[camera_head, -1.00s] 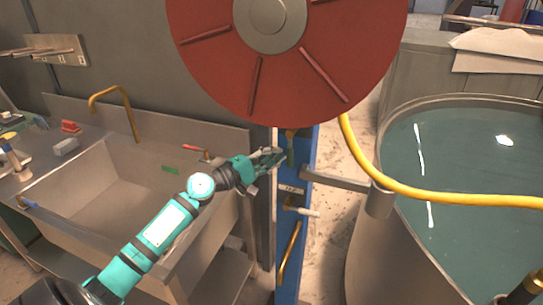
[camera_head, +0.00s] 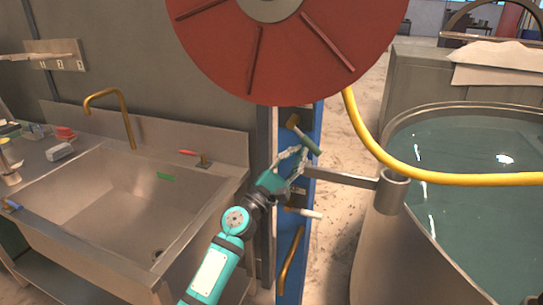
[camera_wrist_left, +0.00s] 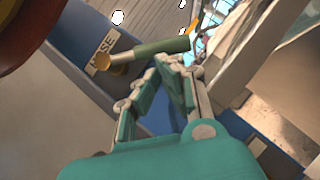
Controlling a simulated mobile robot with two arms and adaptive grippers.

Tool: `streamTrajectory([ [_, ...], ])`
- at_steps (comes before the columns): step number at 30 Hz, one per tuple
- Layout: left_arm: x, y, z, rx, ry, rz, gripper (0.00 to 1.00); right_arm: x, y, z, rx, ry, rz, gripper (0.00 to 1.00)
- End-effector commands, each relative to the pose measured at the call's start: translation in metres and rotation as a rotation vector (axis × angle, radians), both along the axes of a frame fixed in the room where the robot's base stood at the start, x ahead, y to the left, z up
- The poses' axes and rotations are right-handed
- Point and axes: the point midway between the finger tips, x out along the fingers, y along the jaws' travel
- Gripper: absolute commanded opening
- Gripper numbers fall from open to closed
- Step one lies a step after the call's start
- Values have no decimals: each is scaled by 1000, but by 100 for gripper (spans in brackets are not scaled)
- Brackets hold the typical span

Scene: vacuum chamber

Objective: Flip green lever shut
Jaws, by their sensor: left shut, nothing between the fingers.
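The green lever (camera_head: 306,139) is on the blue panel (camera_head: 290,233), under the red disc. Its handle slants down to the right from a brass pivot (camera_head: 292,120). In the wrist view the green handle (camera_wrist_left: 163,47) extends right from the pivot (camera_wrist_left: 103,62), beside a partly readable label (camera_wrist_left: 107,42). My left gripper (camera_head: 299,153) is just below the handle, fingers shut and empty. In the wrist view its fingertips (camera_wrist_left: 178,68) are close under the handle; I cannot tell whether they touch it. My right gripper is not in view.
A large red disc (camera_head: 262,55) hangs above the panel. A white-handled lever (camera_head: 304,212) sits below my gripper. A metal bracket (camera_head: 340,177) reaches right to the water tank (camera_head: 372,250), with a yellow hose (camera_head: 375,155) over it. A steel sink (camera_head: 125,190) is left.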

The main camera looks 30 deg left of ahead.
Motion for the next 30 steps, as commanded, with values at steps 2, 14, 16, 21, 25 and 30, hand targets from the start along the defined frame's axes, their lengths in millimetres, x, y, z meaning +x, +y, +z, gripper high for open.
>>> streamTrajectory([
  [2, 1, -7, 0, -76, -21, -2, 0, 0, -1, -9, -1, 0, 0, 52],
  [14, 7, -29, 16, -429, -105, -2, 0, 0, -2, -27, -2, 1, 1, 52],
  [16, 7, -31, 18, -479, -117, -2, 0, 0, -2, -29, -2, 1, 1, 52],
  [21, 8, -36, 24, -582, -141, -3, 0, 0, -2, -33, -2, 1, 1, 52],
  [25, 9, -38, 28, -636, -154, -2, 0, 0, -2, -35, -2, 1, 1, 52],
  [30, 9, -40, 31, -680, -165, -1, 0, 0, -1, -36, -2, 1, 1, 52],
])
